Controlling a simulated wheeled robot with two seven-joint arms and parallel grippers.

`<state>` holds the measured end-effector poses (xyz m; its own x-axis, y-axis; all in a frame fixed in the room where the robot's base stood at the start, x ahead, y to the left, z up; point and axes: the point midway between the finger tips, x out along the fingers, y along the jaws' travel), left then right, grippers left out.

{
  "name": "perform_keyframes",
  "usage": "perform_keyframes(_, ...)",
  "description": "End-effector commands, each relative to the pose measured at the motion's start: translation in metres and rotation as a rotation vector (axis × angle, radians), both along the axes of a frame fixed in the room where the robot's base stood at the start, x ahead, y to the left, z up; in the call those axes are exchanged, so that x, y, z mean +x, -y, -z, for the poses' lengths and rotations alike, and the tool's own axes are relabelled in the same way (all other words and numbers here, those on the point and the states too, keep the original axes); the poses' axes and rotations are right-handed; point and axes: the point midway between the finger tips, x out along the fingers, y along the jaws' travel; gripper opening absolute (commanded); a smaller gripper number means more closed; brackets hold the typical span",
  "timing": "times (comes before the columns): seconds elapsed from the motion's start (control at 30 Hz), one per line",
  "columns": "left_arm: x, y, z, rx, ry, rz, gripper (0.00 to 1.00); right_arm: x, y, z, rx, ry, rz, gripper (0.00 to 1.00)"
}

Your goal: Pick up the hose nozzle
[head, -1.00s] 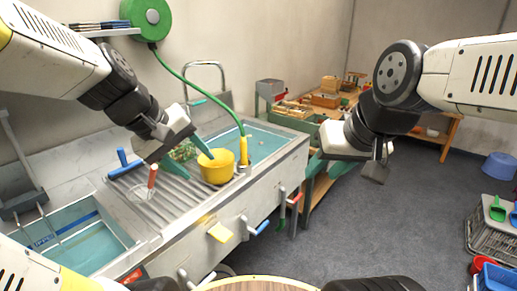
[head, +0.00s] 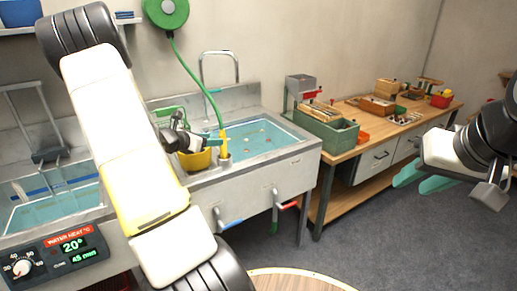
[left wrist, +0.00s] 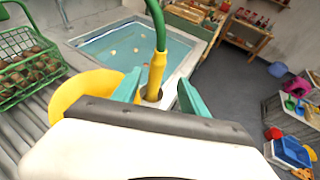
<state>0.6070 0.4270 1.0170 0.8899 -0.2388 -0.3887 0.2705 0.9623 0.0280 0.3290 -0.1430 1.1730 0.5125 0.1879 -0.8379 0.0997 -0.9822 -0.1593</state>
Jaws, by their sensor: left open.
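The hose nozzle (head: 223,145) is yellow and stands upright in a round holder (head: 225,161) on the sink's rim, with a green hose (head: 193,75) running up from its top. In the left wrist view, the nozzle (left wrist: 156,75) appears between the two teal fingers of my open left gripper (left wrist: 160,88), with gaps visible on both sides. In the head view, my left gripper (head: 211,138) is beside the nozzle, partly hidden by my own arm. My right gripper (head: 424,180) is open and empty, out over the floor at the right.
A yellow pot (head: 195,160) stands close beside the nozzle. A green wire basket of chestnuts (left wrist: 28,70) is left of it in the wrist view. The water-filled sink basin (head: 262,136) lies behind. A wooden workbench (head: 345,152) with boxes stands to the right. A green hose reel (head: 166,12) hangs above.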

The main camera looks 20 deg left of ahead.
Motion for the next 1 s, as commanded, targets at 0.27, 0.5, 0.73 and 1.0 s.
perform_keyframes(0.27,0.018,-0.007,0.014,-0.032,-0.002,-0.04,0.51,0.0,0.0,0.0,0.0,0.0,0.0,0.36)
perform_keyframes(0.5,0.039,0.0,0.021,-0.031,0.0,-0.037,0.51,0.0,0.0,0.0,0.0,0.0,0.0,0.36)
perform_keyframes(0.73,0.069,0.007,0.032,-0.029,-0.002,-0.037,0.51,0.0,0.0,0.0,0.0,0.0,0.0,0.36)
perform_keyframes(1.0,0.071,0.007,0.032,-0.028,-0.001,-0.038,0.44,0.0,0.0,0.0,0.0,0.0,0.0,0.36)
